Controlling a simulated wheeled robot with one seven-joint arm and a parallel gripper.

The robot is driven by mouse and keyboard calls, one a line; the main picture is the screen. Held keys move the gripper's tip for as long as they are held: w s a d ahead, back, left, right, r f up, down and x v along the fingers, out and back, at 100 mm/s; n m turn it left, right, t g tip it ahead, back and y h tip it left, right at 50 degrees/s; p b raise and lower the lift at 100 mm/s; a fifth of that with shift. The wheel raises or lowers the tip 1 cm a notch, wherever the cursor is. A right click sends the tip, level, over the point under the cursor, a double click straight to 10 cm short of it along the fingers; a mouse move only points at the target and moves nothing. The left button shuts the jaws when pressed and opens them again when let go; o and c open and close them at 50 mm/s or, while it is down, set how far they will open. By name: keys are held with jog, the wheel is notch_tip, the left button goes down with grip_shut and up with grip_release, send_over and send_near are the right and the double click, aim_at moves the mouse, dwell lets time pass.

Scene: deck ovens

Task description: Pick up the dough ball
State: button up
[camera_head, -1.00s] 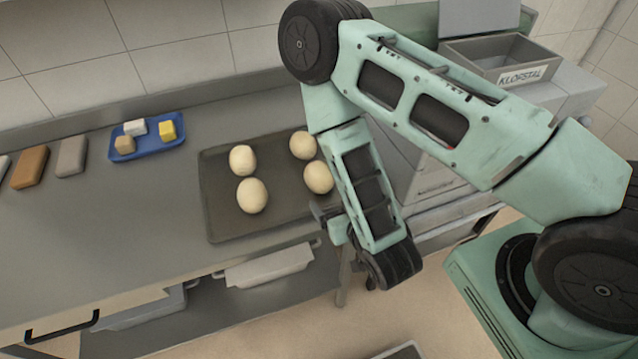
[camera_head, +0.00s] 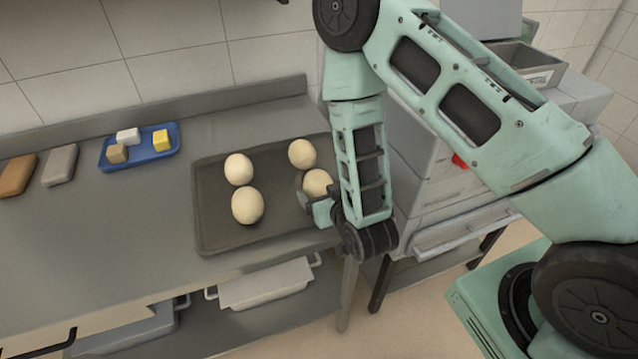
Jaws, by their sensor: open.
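Several pale, round dough balls lie on a dark baking tray (camera_head: 222,236) on the metal counter. One dough ball (camera_head: 238,169) is at the back left, a larger one (camera_head: 247,206) at the front left, and one (camera_head: 302,153) at the back right. The front right dough ball (camera_head: 316,182) is partly hidden by my gripper (camera_head: 306,204). My gripper is at the tray's right side, close in front of that ball. It is open and empty. I cannot tell whether it touches the ball.
A blue tray (camera_head: 160,155) with small white, tan and yellow blocks stands left of the baking tray. A brown block (camera_head: 17,176) and a grey block (camera_head: 60,166) lie farther left. Grey oven units (camera_head: 440,190) stand on the right. A white bin (camera_head: 266,286) is under the counter.

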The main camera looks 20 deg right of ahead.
aim_at(322, 180)
jog(key=shift+x, duration=0.95)
jog(key=shift+c, duration=0.2)
jog(key=c, duration=1.1)
jog(key=shift+r, duration=0.1)
jog(key=shift+r+b, duration=0.6)
jog(key=shift+r, duration=4.35)
jog(key=shift+f, duration=0.1)
